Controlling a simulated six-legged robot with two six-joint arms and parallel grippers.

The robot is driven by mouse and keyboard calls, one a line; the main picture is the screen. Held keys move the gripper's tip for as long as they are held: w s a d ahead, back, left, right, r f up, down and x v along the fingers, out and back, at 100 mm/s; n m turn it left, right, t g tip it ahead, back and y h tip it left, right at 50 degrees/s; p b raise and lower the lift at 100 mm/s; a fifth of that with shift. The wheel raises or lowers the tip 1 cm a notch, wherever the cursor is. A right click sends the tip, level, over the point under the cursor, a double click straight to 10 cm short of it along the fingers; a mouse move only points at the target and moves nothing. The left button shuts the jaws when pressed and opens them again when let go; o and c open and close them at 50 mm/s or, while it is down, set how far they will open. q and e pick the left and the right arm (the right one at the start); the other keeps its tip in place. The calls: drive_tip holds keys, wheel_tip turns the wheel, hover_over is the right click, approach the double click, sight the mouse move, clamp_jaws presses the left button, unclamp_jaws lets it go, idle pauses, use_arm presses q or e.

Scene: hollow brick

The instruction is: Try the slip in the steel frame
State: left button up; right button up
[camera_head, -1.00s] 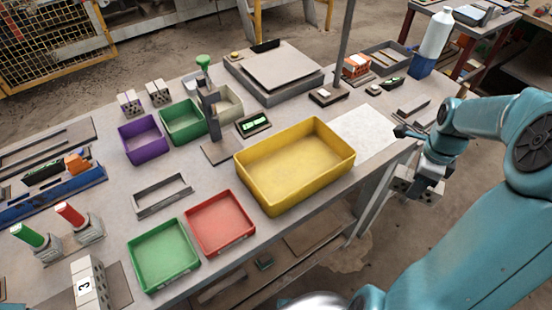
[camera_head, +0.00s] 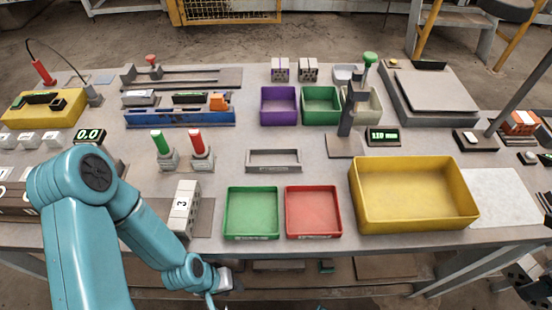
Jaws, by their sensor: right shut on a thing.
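The steel frame (camera_head: 273,168) is a shallow grey rectangular frame lying empty on the bench, behind the green and red trays. My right gripper (camera_head: 535,265) shows only in part at the lower right edge, off the front of the bench. It is shut on a grey hollow brick (camera_head: 517,276) with dark holes, partly cut off by the picture edge. My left gripper (camera_head: 229,281) hangs low in front of the bench edge, far from the frame; its fingers do not show clearly. I cannot make out a separate slip.
A green tray (camera_head: 251,213), a red tray (camera_head: 313,212) and a large yellow bin (camera_head: 412,208) line the front. A post stand (camera_head: 345,115) stands right of the frame. A block stack marked 3 (camera_head: 183,207) and two red and green handled stamps (camera_head: 197,150) are left.

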drive_tip(key=shift+r, duration=0.1)
drive_tip(key=shift+w+r+p, duration=0.15)
drive_tip(key=shift+r+p, duration=0.45)
drive_tip(key=shift+r, duration=0.1)
drive_tip(key=shift+r+p, duration=1.8)
drive_tip(key=shift+r, duration=0.55)
drive_tip(key=shift+s, duration=0.2)
